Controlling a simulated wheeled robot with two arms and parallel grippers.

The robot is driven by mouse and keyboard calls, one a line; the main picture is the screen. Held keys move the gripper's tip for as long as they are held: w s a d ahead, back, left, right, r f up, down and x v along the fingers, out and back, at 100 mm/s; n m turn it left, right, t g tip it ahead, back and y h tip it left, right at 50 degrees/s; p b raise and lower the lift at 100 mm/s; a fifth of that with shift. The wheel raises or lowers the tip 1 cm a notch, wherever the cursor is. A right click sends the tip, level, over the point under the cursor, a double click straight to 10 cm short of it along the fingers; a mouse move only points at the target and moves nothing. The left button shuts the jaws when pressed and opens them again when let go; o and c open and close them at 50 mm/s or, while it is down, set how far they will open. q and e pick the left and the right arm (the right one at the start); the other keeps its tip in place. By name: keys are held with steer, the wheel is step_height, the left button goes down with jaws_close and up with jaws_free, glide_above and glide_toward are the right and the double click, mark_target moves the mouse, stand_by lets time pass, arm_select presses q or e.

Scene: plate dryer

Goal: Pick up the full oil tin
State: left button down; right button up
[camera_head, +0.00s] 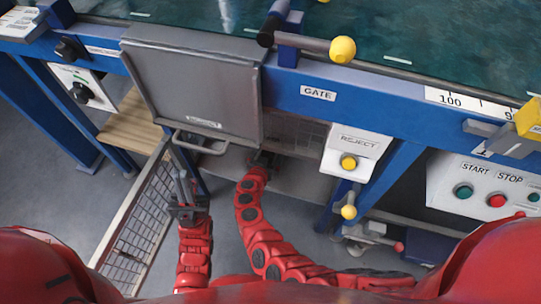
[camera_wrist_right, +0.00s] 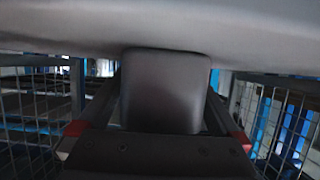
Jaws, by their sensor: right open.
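No oil tin can be made out for sure in the head view. My right arm reaches in under the machine's front, and its gripper (camera_head: 263,160) is mostly hidden in the shade below the gate. In the right wrist view a dark grey block with rounded corners (camera_wrist_right: 165,90) stands between the open fingers of my right gripper (camera_wrist_right: 165,105). I cannot tell whether it is the tin or whether the fingers touch it. My left gripper (camera_head: 184,188) points up beside the wire-mesh panel, with nothing visible in it; its opening is unclear.
A grey hinged cover (camera_head: 195,85) with a handle (camera_head: 200,145) hangs in front, left of the GATE label. A wire-mesh panel (camera_head: 140,225) stands at the left. The REJECT box (camera_head: 355,148) and blue legs are to the right. A pale surface (camera_wrist_right: 160,25) crosses above my right gripper.

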jaws_close()
steer(key=shift+r, duration=0.1)
stand_by(0.3)
steer(key=shift+r, duration=0.1)
